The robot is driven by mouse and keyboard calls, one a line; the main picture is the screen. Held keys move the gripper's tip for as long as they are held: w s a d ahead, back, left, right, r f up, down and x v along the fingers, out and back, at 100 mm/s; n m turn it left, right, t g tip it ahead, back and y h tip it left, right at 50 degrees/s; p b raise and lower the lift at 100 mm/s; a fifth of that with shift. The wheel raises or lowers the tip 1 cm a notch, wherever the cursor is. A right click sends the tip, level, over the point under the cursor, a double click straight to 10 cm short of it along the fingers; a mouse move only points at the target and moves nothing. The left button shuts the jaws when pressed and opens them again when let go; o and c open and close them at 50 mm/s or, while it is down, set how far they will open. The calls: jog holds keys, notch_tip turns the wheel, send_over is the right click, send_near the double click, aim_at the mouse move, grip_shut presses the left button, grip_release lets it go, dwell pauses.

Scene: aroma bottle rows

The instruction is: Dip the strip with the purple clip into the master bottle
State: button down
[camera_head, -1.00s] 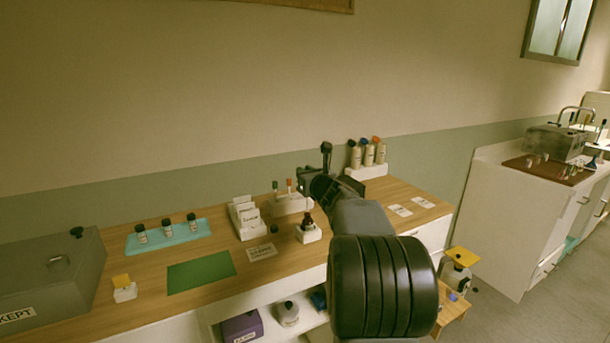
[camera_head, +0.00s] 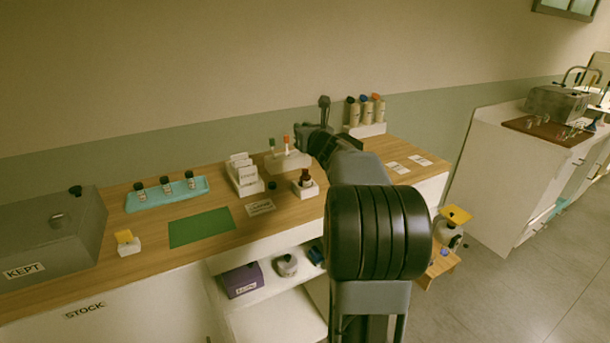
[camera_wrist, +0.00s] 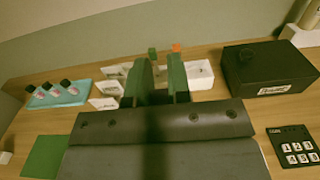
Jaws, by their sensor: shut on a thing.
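My gripper (camera_wrist: 162,68) has its two dark fingers a narrow gap apart in the wrist view. The held thing is hidden there and no purple clip shows. A white strip holder (camera_head: 290,162) at the back of the counter has a green clip (camera_head: 272,143) and an orange clip (camera_head: 286,140) upright in it; both also show beyond my fingers in the wrist view. A small dark amber bottle (camera_head: 306,176), probably the master bottle, stands in a white block (camera_head: 306,191), below and in front of my arm's end in the head view.
A black cap (camera_head: 272,186) and a label card (camera_head: 261,207) lie near the amber bottle. White card stands (camera_head: 243,175), a teal tray (camera_head: 150,203) of small bottles and a green mat (camera_head: 202,228) are left. A dark box (camera_wrist: 268,70) is right in the wrist view.

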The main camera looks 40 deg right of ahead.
jog(key=shift+f+b, duration=2.7)
jog(key=shift+b, duration=0.45)
dwell(1.6)
jog(key=shift+r, duration=0.1)
notch_tip(320, 180, up, 8)
jog(key=p, duration=0.7)
jog(key=shift+r, duration=0.15)
dwell(0.7)
